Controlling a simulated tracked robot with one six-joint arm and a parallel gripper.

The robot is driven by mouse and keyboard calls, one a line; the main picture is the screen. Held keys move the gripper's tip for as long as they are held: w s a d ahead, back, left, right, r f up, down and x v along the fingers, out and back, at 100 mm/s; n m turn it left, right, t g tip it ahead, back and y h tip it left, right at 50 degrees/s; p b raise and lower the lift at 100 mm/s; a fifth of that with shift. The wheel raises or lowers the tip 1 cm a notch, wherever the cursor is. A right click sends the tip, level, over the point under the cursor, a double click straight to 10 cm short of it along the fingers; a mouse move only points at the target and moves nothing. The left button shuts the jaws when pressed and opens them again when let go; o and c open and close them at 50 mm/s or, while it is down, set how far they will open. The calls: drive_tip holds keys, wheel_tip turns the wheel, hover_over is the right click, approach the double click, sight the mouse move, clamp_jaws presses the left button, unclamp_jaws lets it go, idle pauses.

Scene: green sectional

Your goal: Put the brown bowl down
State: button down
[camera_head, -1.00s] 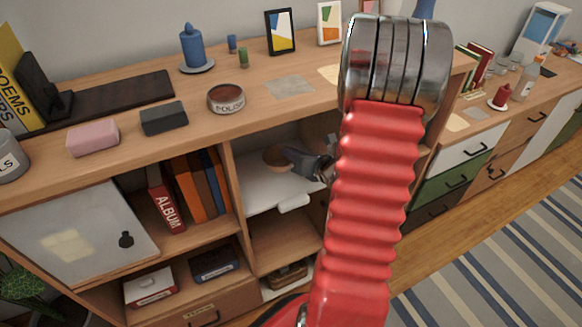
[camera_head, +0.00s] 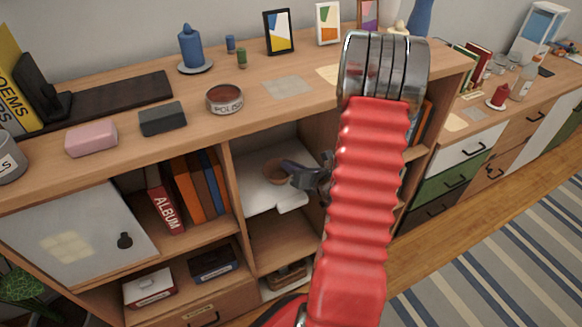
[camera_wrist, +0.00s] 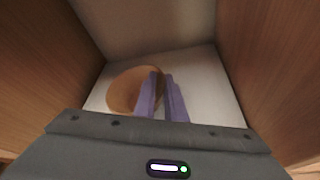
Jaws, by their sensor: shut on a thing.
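The brown bowl (camera_head: 275,172) is inside the open upper compartment of the shelf unit, over a white sheet (camera_head: 262,194) on the compartment floor. In the wrist view the bowl (camera_wrist: 125,88) is left of the fingers, with its right edge at them. My gripper (camera_head: 290,168) reaches in from the right and is shut on the bowl's edge. Its purple fingers (camera_wrist: 161,98) lie close together in the wrist view. I cannot tell whether the bowl touches the sheet. Part of the bowl is hidden behind the fingers.
Wooden side walls (camera_wrist: 262,70) stand close on both sides of the compartment. Books (camera_head: 196,185) fill the compartment to the left. The shelf top above holds a polish tin (camera_head: 224,99), a dark block (camera_head: 162,119) and a pink block (camera_head: 91,139). A basket (camera_head: 288,275) sits below.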

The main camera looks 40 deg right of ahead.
drive_tip(key=shift+f, duration=0.2)
drive_tip(key=shift+f, duration=0.1)
drive_tip(key=c, duration=1.8)
unclamp_jaws()
drive_tip(key=v, duration=1.2)
